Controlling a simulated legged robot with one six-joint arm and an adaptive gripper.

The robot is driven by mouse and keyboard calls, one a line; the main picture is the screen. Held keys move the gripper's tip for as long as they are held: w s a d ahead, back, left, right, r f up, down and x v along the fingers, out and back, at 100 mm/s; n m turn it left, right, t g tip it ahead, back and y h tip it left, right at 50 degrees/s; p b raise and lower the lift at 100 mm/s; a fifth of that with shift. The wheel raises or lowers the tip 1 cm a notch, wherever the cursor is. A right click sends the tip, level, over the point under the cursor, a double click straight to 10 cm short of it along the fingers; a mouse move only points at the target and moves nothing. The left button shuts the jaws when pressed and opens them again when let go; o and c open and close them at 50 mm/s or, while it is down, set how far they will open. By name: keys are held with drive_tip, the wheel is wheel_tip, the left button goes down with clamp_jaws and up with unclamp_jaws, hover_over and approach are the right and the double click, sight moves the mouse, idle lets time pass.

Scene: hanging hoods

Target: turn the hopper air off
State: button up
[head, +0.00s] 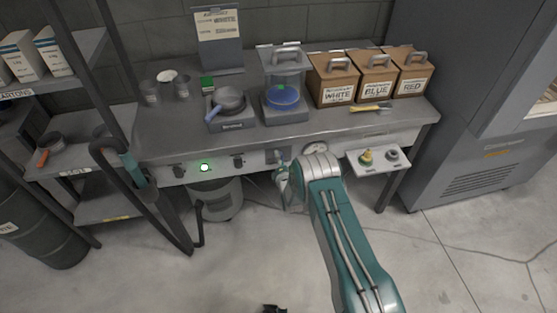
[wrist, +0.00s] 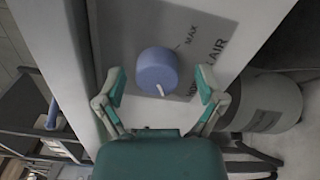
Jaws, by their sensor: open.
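In the wrist view a blue round knob (wrist: 157,68) sits on a grey label plate (wrist: 205,45) on the bench front. A white pointer mark shows on the knob's lower edge. The plate reads "MAX" and a partly hidden word ending in "AIR". My gripper (wrist: 161,84) is open, one finger on either side of the knob, with gaps visible between fingers and knob. In the head view my gripper (head: 284,178) is at the bench's front panel, and the arm hides part of that panel.
A grey bin (head: 216,202) stands beneath the bench. A bent pipe (head: 125,165) rises at left.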

drive_tip(key=v, duration=1.2)
drive_tip(key=w+d+r+m+g+h, duration=0.1)
drive_tip(key=d+r+m, duration=0.15)
drive_tip(key=r, duration=0.45)
drive_tip(key=w+d+r+m+g+h, duration=0.1)
drive_tip(key=w+r+m+g, duration=0.15)
drive_tip(key=r, duration=0.55)
drive_tip(key=w+d+r+m, duration=0.1)
drive_tip(key=d+r+m, duration=0.15)
drive_tip(key=r, duration=0.45)
drive_tip(key=s+d+r+m+g+h, duration=0.1)
drive_tip(key=s+d+r+m+g, duration=0.15)
drive_tip(key=s+r, duration=0.3)
drive_tip(key=s+d+r+m+g+h, duration=0.1)
drive_tip(key=s+d+r+m, duration=0.1)
drive_tip(key=s+r+m, duration=0.35)
drive_tip(key=s+d+r+m+g, duration=0.1)
drive_tip(key=s+d+r+m, duration=0.1)
drive_tip(key=s, duration=0.7)
drive_tip(key=s+d+r+m+g, duration=0.2)
drive_tip(key=s+r+m, duration=0.1)
drive_tip(key=s, duration=0.6)
drive_tip(key=s+d+r+m+g+h, duration=0.1)
drive_tip(key=s+m, duration=0.3)
drive_tip(key=s, duration=0.5)
drive_tip(key=shift+d+r+g, duration=0.4)
drive_tip(key=shift+d+r, duration=0.25)
drive_tip(key=shift+r, duration=0.25)
